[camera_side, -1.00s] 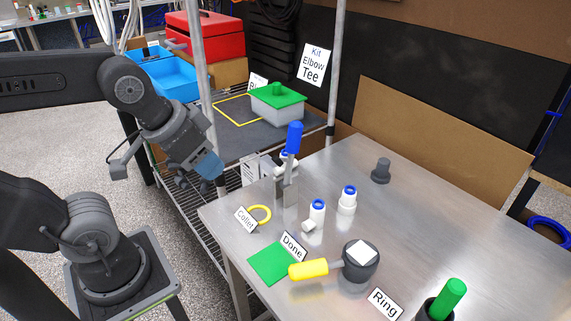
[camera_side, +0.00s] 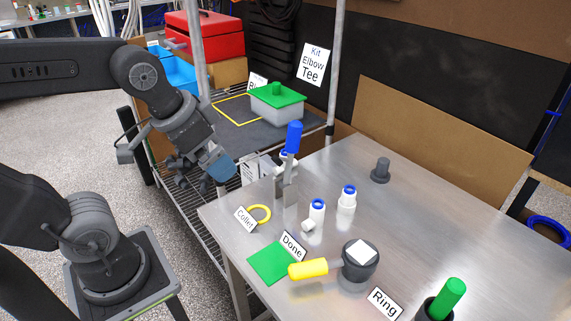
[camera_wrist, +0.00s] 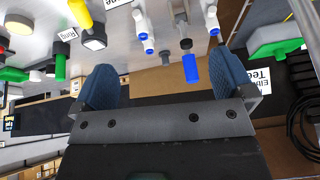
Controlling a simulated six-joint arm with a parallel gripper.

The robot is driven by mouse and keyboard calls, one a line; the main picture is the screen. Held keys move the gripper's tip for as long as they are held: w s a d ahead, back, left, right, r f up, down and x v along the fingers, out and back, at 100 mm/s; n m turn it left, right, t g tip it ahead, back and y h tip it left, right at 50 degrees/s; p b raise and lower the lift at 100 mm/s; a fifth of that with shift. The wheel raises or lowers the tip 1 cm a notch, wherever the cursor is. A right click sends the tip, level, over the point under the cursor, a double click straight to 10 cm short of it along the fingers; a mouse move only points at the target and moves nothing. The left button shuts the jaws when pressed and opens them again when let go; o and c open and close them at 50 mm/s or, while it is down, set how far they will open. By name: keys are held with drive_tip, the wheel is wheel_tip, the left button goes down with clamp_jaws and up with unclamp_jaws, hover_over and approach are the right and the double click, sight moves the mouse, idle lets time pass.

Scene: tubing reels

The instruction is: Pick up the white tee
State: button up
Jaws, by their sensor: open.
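Two white fittings with blue ring tops stand on the steel table in the side view. The nearer white fitting (camera_side: 316,211) has a short side branch at its foot and looks like the tee. The farther white fitting (camera_side: 346,200) stands upright behind it; its full shape is unclear. White fittings with blue rings also show small at the top of the wrist view, where I cannot tell which is the tee. My gripper (camera_side: 204,181) is open and empty, left of the table and well apart from both fittings; its two blue-padded fingers show in the wrist view (camera_wrist: 165,84).
A blue-handled upright tool (camera_side: 293,139) and a yellow ring (camera_side: 260,213) lie between my gripper and the fittings. A shelf post stands behind.

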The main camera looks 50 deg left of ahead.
drive_tip(key=w+a+r+m+g, duration=0.1)
drive_tip(key=w+a+m+g, duration=0.15)
drive_tip(key=w+m, duration=0.45)
drive_tip(key=m+g, duration=0.3)
drive_tip(key=m, duration=0.7)
hover_over(284, 155)
wheel_tip(284, 155, down, 9)
wheel_tip(284, 155, down, 8)
drive_tip(key=shift+f, duration=0.1)
drive_tip(key=shift+w+a+f, duration=0.1)
drive_tip(key=shift+w+f, duration=0.1)
drive_tip(key=shift+f, duration=1.35)
drive_tip(key=shift+w+a+f, duration=0.1)
drive_tip(key=shift+w+f, duration=0.05)
drive_tip(key=shift+f, duration=1.4)
drive_tip(key=c, duration=0.9)
